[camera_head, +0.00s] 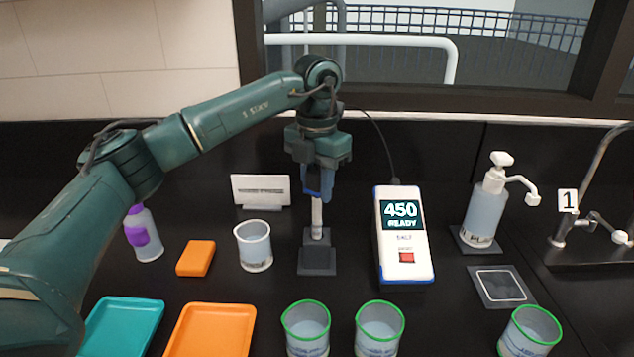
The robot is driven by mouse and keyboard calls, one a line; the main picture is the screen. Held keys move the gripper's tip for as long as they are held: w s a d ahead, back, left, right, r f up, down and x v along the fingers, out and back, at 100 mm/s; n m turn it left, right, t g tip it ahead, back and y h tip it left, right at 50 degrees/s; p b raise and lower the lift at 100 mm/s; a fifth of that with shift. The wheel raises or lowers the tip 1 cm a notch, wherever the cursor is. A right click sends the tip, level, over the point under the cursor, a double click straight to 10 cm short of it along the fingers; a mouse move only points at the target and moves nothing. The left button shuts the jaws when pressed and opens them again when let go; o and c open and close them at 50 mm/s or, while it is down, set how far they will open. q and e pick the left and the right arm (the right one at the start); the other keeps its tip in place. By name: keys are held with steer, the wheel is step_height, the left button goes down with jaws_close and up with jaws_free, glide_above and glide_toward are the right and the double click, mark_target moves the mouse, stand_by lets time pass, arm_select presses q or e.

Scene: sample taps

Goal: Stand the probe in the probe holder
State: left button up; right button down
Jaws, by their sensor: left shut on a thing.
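My left gripper (318,188) points straight down over the dark grey probe holder (317,262) in the middle of the counter. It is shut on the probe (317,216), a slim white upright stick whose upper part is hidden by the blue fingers. The probe's lower end meets the back part of the holder in the picture. I cannot tell whether it is inside the holder or just above or behind it. The meter (404,236), reading "450 READY", stands to the right, with a dark cable rising from its top towards my gripper. My right gripper is not in view.
A clear cup (255,250) and a white sign (261,190) stand left of the holder. Several green-rimmed cups (306,335) stand in front. Orange (212,335) and teal (120,330) trays lie front left. A pump bottle (485,212) and a sink tap (592,180) are at right.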

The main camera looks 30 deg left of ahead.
arm_select(q)
steer(key=shift+f, duration=0.1)
steer(key=shift+f+b, duration=0.5)
steer(key=shift+f, duration=0.3)
steer(key=shift+f+b, duration=1.25)
steer(key=shift+f, duration=1)
steer(key=o, duration=1.6)
